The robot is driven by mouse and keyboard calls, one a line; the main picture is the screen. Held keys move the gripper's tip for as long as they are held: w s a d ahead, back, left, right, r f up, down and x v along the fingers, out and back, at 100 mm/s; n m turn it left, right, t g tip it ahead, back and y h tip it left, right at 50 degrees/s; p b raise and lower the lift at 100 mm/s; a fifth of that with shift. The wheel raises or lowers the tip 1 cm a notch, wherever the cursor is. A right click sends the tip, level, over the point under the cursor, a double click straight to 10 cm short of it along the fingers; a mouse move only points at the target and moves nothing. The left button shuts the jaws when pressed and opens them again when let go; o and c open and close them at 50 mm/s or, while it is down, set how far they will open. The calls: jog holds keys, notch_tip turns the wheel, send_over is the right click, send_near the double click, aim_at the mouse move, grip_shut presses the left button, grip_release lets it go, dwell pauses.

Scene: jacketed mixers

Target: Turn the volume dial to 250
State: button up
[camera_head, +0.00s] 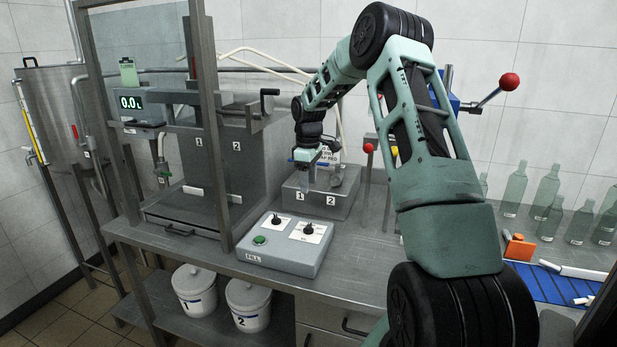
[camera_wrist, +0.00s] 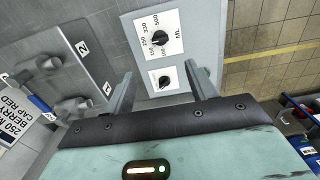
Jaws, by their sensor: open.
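The grey control box (camera_head: 285,258) stands on the bench with two black dials and a green button (camera_head: 260,240). The volume dial (camera_head: 308,229) is the right one, on the larger white plate. In the wrist view the volume dial (camera_wrist: 160,38) shows a scale marked 100, 150, 250, 330, 500 and ML; I cannot tell for sure which mark its pointer is at. The smaller dial (camera_wrist: 164,79) sits between my fingers in that picture. My gripper (camera_head: 304,158) is open and empty, above and behind the box. Its two fingers (camera_wrist: 160,76) are apart, touching neither dial.
A grey block (camera_head: 322,202) marked 1 and 2 stands behind the control box. A card (camera_wrist: 20,130) reads 250, berry, cap red. A metal frame (camera_head: 205,120) rises at left, beside a 0.0 display (camera_head: 131,102). Glass bottles (camera_head: 548,190) stand at right.

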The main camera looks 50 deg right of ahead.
jog(key=shift+r, duration=1.2)
